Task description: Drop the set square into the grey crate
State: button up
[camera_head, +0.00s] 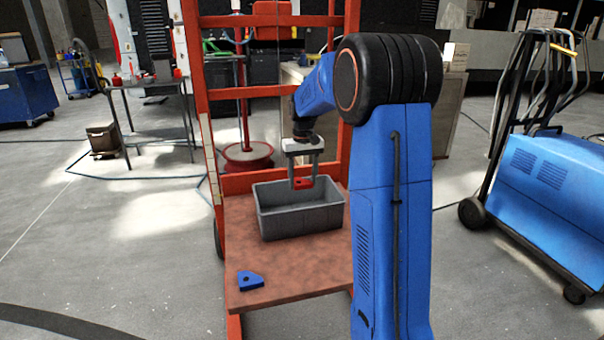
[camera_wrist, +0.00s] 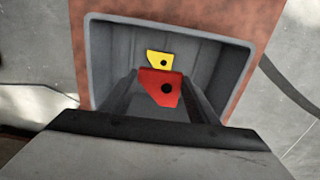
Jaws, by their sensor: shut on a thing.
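My gripper (camera_head: 303,181) is shut on a red set square (camera_head: 302,184), a flat piece with a dark hole. It holds the piece over the grey crate (camera_head: 303,221), near the level of its rim. In the wrist view the red set square (camera_wrist: 155,84) sits between the fingers, with the crate (camera_wrist: 100,60) around it. A yellow piece (camera_wrist: 159,57) with a dark hole lies inside the crate, partly hidden behind the red one. A blue set square (camera_head: 250,281) lies flat on the brown tabletop, in front of the crate.
The brown tabletop (camera_head: 285,270) is bare in front of the crate, apart from the blue piece. Red uprights (camera_head: 195,90) of a frame stand behind and beside the crate. A blue wheeled machine (camera_head: 545,190) stands on the floor at the right.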

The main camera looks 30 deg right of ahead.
aim_at(303, 183)
jog(key=shift+f, duration=1.6)
jog(key=o, duration=1.2)
jog(key=shift+r, duration=0.1)
notch_tip(303, 183, up, 17)
jog(key=shift+r, duration=0.1)
